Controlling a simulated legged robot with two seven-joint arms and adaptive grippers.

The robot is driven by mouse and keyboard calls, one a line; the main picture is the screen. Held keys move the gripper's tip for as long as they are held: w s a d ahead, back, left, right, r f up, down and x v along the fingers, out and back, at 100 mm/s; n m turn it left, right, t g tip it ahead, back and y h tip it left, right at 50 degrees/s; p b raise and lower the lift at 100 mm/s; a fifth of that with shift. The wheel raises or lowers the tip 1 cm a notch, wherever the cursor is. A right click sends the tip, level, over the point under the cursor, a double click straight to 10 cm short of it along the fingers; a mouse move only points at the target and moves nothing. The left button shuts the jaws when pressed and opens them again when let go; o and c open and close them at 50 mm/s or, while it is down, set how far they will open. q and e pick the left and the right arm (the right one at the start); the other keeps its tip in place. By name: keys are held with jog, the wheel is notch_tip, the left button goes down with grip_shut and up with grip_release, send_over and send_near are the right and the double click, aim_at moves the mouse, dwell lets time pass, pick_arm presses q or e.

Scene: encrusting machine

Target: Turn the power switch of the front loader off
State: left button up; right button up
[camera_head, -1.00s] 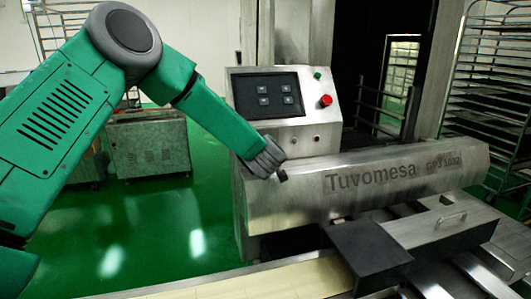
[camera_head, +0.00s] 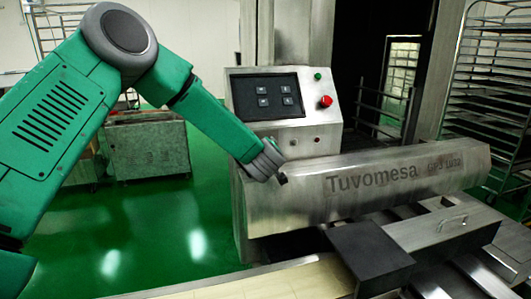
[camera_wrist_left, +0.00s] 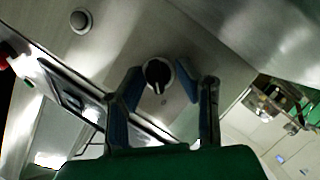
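The front loader (camera_head: 300,205) is a steel machine marked Tuvomesa, with a tilted control panel (camera_head: 244,92) at its left end. My left gripper (camera_head: 268,163) is at the machine's left end, just below the panel, and hides the switch in the head view. In the left wrist view, a round black knob switch (camera_wrist_left: 157,75) with a pale pointer mark sits on a steel face. The fingers of my left gripper (camera_wrist_left: 171,78) are spread on both sides of the knob, with gaps visible between. Whether they reach its depth is unclear. My right gripper is not in view.
The panel carries a red button (camera_head: 326,101), a green button (camera_head: 318,76) and a dark screen (camera_head: 268,97). A round metal button (camera_wrist_left: 80,20) lies near the knob in the left wrist view. A black box (camera_head: 370,255) stands in front.

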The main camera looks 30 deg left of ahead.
pick_arm(q)
jog(key=v, duration=1.1)
jog(key=shift+d+f, duration=0.2)
jog(key=shift+d, duration=0.05)
